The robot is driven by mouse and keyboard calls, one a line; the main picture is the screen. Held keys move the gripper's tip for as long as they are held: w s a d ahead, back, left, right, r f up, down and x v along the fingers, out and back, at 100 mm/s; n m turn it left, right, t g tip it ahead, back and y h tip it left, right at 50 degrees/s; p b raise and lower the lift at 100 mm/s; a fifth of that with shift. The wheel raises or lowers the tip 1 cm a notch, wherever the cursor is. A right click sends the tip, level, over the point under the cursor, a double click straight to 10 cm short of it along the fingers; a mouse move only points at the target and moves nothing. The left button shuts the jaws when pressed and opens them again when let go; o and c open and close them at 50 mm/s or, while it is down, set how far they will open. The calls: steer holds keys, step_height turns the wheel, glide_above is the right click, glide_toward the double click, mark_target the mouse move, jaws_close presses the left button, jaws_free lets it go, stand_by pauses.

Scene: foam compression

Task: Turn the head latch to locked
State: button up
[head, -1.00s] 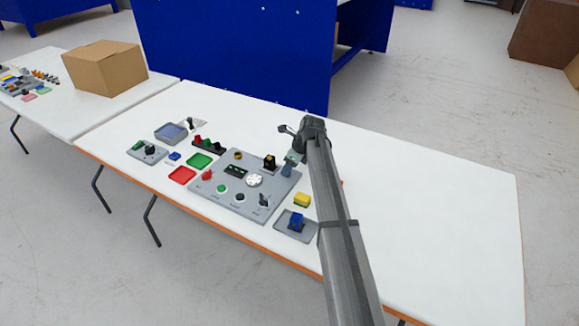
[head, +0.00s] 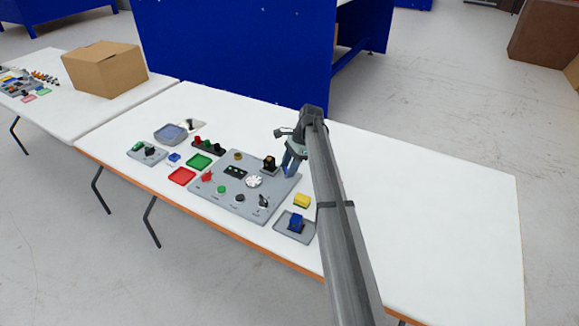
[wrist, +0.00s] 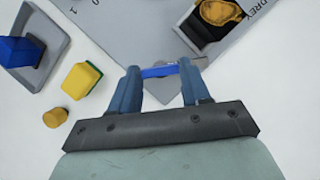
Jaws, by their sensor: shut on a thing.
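My gripper (head: 289,170) points down at the right back corner of the grey control panel (head: 222,202). In the wrist view, its two blue-grey fingers (wrist: 160,74) stand apart with a thin blue bar (wrist: 158,71) between them, and they are shut on it. The bar lies over the panel's corner, next to a small grey part (wrist: 198,63). I cannot tell for sure that this bar is the head latch, nor read its position. Its lower side is hidden by the fingers.
A black housing with a yellow round part (wrist: 220,12) stands close by on the panel. A yellow block (head: 302,200) and a tray with a blue part (head: 296,222) lie in front. The white table (head: 430,220) is clear to the right.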

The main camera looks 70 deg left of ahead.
steer(key=n, duration=0.2)
steer(key=n+h, duration=0.1)
steer(key=shift+a+n+t, duration=0.2)
steer(key=shift+n+t, duration=0.1)
steer(key=shift+n, duration=0.1)
steer(key=shift+s+n+t+h, duration=0.15)
steer(key=shift+n+t+h, duration=0.35)
steer(key=shift+n, duration=1.2)
steer(key=o, duration=1.1)
steer(key=shift+c, duration=0.2)
steer(key=v, duration=1.3)
steer(key=shift+a+r, duration=0.25)
steer(key=shift+a, duration=0.15)
steer(key=shift+w, duration=0.25)
